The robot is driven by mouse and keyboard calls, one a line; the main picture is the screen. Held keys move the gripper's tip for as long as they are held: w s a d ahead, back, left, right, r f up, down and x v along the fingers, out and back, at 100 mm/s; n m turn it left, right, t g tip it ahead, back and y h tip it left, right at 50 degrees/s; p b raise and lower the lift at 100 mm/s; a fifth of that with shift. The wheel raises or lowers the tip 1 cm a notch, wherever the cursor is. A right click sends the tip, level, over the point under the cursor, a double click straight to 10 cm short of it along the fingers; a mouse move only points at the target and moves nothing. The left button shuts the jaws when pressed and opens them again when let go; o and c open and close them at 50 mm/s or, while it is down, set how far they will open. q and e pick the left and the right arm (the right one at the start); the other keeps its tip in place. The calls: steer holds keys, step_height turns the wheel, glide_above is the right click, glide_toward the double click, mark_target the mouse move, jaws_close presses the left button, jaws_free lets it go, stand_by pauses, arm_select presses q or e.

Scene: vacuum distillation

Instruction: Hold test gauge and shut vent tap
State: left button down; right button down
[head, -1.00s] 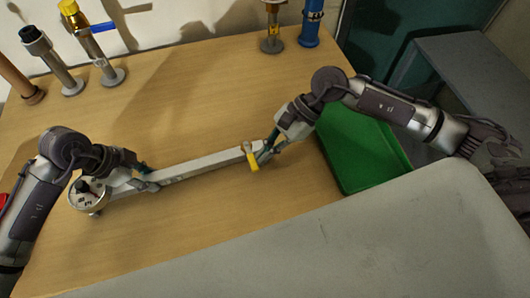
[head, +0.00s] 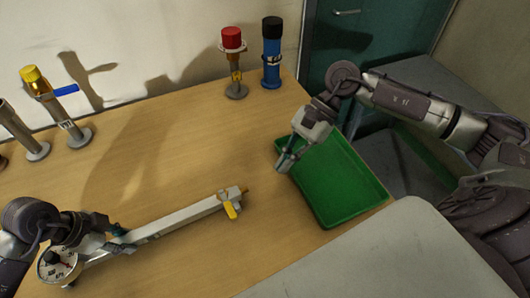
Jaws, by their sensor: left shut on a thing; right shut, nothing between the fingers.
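The test gauge (head: 60,264) has a round white dial at the lower left, joined to a long pale bar (head: 180,217) that runs up and right across the table. My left gripper (head: 118,241) is shut on the test gauge, at the bar close to the dial. The vent tap (head: 231,210) is a yellow lever at the bar's right end, pointing across the bar toward the table's front. My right gripper (head: 285,162) is shut and empty, beyond and right of the tap, by the green tray's left edge, apart from the bar.
A green tray (head: 347,213) lies at the table's right. At the back stand a red-capped post (head: 235,70), a blue black-capped cylinder (head: 271,60) and a yellow-capped post with a blue lever (head: 58,110). The middle of the wooden table (head: 180,150) is clear.

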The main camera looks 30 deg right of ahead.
arm_select(q)
steer(key=shift+a, duration=0.1)
steer(key=c, duration=0.8)
jaws_free()
steer(key=shift+o, duration=0.2)
steer(key=v, duration=1.2)
